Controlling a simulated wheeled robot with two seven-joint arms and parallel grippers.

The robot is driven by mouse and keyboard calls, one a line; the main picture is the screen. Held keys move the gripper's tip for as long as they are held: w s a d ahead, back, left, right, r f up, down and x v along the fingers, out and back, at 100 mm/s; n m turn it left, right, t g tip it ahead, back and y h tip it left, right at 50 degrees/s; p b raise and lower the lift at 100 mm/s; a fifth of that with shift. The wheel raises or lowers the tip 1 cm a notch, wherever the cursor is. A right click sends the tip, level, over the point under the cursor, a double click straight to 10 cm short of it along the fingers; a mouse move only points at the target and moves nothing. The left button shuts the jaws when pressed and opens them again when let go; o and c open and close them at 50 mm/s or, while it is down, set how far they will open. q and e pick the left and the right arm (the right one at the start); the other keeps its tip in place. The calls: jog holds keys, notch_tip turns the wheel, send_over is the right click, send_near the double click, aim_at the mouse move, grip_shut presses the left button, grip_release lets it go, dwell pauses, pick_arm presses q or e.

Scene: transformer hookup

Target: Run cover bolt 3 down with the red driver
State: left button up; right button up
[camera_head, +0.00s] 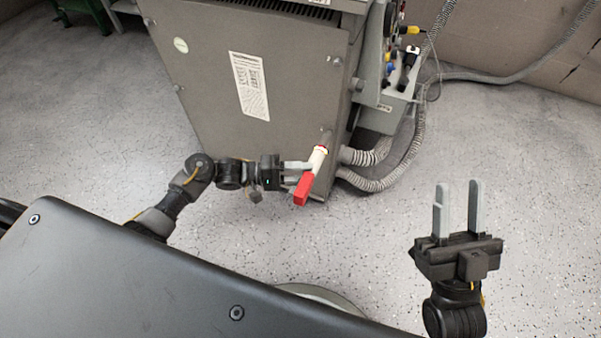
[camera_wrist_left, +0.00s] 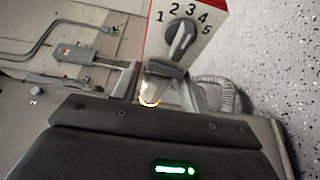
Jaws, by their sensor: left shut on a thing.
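The red driver (camera_head: 303,189) has a red handle end and a pale nose. My left gripper (camera_head: 299,173) is shut on it beside the lower right corner of the grey cover (camera_head: 215,110). The nose points up at the cover near that corner; I cannot tell whether it touches a bolt. In the left wrist view the driver's dial (camera_wrist_left: 181,42) shows numbers 1 to 5, and a ring glows at its nose (camera_wrist_left: 152,95). My right gripper (camera_head: 458,209) is open and empty over the floor.
A side box with coloured connectors (camera_head: 397,80) is on the cabinet's right. Ribbed grey hoses (camera_head: 385,180) run from the cabinet's lower right across the floor. The speckled floor (camera_head: 540,160) around my right gripper is clear. A green object (camera_head: 85,18) stands at the back left.

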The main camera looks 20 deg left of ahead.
pick_arm(q)
jog(key=shift+w+d, duration=0.1)
jog(key=shift+w, duration=0.55)
jog(key=shift+w+r+p, duration=0.1)
jog(key=shift+w+p, duration=0.5)
jog(key=shift+p, duration=0.45)
dwell(3.2)
dwell(0.3)
jog(key=shift+s+p, duration=1.9)
jog(key=shift+s, duration=0.4)
